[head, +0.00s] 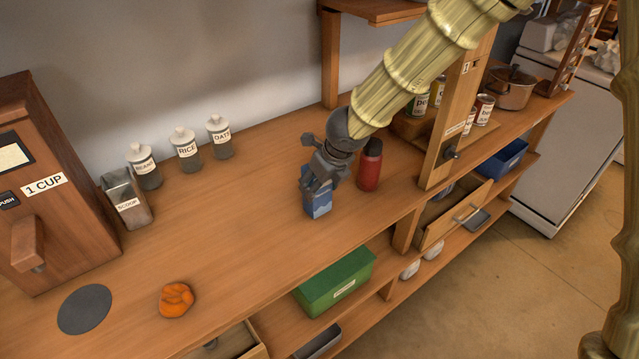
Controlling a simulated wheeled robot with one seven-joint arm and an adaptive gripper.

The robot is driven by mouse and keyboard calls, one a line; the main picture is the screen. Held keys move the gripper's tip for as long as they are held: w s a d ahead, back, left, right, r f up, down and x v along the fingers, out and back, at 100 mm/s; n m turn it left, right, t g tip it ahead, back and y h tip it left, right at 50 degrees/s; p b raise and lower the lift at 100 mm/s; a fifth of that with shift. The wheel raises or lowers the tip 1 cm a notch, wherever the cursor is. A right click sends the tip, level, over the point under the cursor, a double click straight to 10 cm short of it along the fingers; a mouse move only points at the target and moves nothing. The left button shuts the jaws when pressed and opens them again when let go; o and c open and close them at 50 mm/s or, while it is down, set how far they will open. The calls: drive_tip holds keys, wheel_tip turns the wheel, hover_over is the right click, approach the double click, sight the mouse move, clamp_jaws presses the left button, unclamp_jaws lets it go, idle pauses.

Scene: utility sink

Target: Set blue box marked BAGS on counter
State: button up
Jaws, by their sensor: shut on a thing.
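The blue box (318,204) stands upright at the middle of the wooden counter (250,220). Its lower part shows below my gripper, and any BAGS marking cannot be read from here. My gripper (319,183) reaches down from the upper right and is shut on the upper part of the blue box. The box's bottom looks to be at or very near the counter top; I cannot tell if it touches.
A red bottle (370,170) stands just right of my gripper. Jars (187,150) line the wall, with a metal scoop holder (127,198) nearby. An orange item (176,299) and grey disc (85,309) lie front left. A green box (335,283) is below. Counter left of the box is clear.

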drive_tip(key=shift+f, duration=0.15)
drive_tip(key=o, duration=1.2)
drive_tip(key=shift+s, duration=0.1)
drive_tip(key=v, duration=1.2)
drive_tip(key=shift+b, duration=0.35)
